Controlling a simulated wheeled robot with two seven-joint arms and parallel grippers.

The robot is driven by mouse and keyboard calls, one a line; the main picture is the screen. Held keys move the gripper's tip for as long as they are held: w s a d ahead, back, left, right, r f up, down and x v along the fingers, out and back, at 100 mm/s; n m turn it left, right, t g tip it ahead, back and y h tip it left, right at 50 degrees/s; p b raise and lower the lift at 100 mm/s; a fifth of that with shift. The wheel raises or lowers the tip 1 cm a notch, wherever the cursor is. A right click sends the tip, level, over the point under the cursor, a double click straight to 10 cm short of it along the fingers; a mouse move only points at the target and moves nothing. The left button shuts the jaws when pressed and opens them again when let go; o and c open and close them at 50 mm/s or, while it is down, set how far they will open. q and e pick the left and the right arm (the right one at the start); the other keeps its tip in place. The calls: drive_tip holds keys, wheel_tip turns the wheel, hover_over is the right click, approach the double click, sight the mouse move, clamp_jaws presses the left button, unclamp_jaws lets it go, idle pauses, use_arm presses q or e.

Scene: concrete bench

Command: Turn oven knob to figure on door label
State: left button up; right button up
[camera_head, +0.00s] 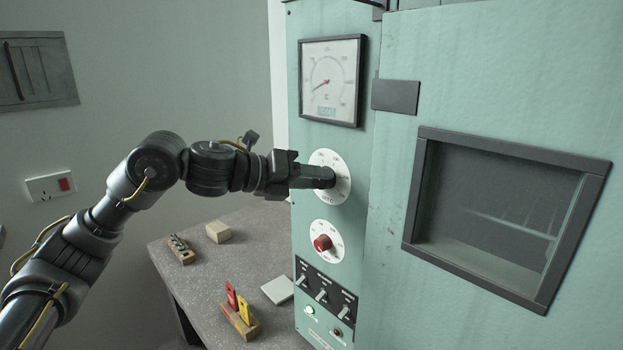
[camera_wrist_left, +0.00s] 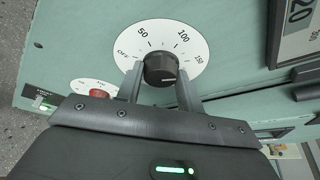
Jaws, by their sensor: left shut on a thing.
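The black oven knob (camera_wrist_left: 160,69) sits in the middle of a white dial plate (camera_head: 343,167) on the green front panel. In the left wrist view the plate reads OFF, 50, 100 and 150. My left gripper (camera_head: 318,177) is shut on the knob, with one finger on each side of it. A white pointer line shows on the knob's face, toward its lower right in the wrist view. In the head view my fingers hide most of the knob. The oven door (camera_head: 395,200) has a dark window; I cannot read a figure on the door. My right gripper is not in view.
A square gauge (camera_head: 331,82) is above the dial. A smaller dial with a red knob (camera_head: 322,243) and a black switch panel (camera_head: 325,295) are below it. The grey bench (camera_head: 205,270) holds red and yellow tags (camera_head: 238,302) and small blocks.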

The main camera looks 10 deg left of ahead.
use_arm(q)
drive_tip(key=o, duration=1)
drive_tip(key=b+v, duration=0.3)
drive_tip(key=v, duration=0.7)
drive_tip(key=shift+s+a, duration=0.15)
drive_tip(key=shift+a, duration=0.2)
drive_tip(key=shift+r, duration=0.1)
